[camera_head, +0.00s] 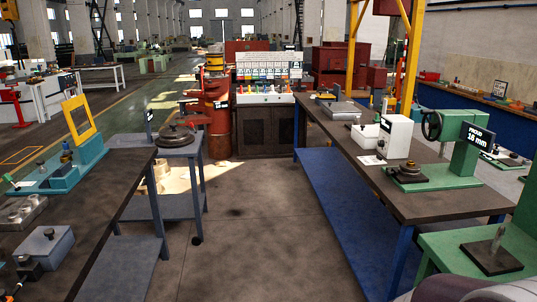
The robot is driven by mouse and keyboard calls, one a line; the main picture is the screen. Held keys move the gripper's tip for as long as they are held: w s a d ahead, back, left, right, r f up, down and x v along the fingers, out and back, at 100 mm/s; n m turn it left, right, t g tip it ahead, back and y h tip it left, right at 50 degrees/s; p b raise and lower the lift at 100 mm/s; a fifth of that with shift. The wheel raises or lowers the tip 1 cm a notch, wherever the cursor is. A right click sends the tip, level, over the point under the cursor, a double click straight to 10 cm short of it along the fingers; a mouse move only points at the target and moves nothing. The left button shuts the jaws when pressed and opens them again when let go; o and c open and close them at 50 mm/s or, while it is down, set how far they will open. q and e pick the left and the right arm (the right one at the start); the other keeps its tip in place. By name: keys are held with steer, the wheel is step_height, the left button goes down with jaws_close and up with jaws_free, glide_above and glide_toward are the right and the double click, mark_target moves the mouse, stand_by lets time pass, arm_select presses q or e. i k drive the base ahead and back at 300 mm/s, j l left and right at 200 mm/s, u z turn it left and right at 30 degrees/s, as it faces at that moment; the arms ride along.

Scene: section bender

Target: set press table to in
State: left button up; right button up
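A green press-like machine (465,140) stands on the right-hand bench. It has a dark handwheel (432,125) on its left side and a black sign reading "PROUD 16 mm" (479,136). A green base plate (408,177) with a small dark round part on it lies below the handwheel. At the lower right, a dark square plate (491,260) with an upright metal pin rests on a green table (447,250). I cannot tell which part is the press table, or whether it is in or out. Neither of my grippers is in view.
The left bench (95,215) carries a teal fixture with a yellow frame (79,118) and grey blocks. A small grey cart (184,151) holds a round dark part. A white box (395,136) stands on the right bench (420,204). The floor (250,230) between the benches is clear.

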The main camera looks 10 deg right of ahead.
mark_target(404, 173)
steer(key=i+z, duration=0.1)
steer(key=i, duration=0.65)
steer(key=i+j+z, duration=0.1)
steer(key=i, duration=0.6)
steer(key=i+j, duration=0.2)
steer(key=i, duration=0.55)
steer(key=i+j+z, duration=0.1)
steer(key=i+z, duration=0.3)
steer(key=i+j+z, duration=0.25)
steer(key=z, duration=0.2)
steer(key=i+j+z, duration=0.65)
steer(key=j+z, duration=0.15)
steer(key=i+j+z, duration=0.2)
steer(key=j+z, duration=0.25)
steer(key=i+j+z, duration=0.25)
steer(key=i+j, duration=0.45)
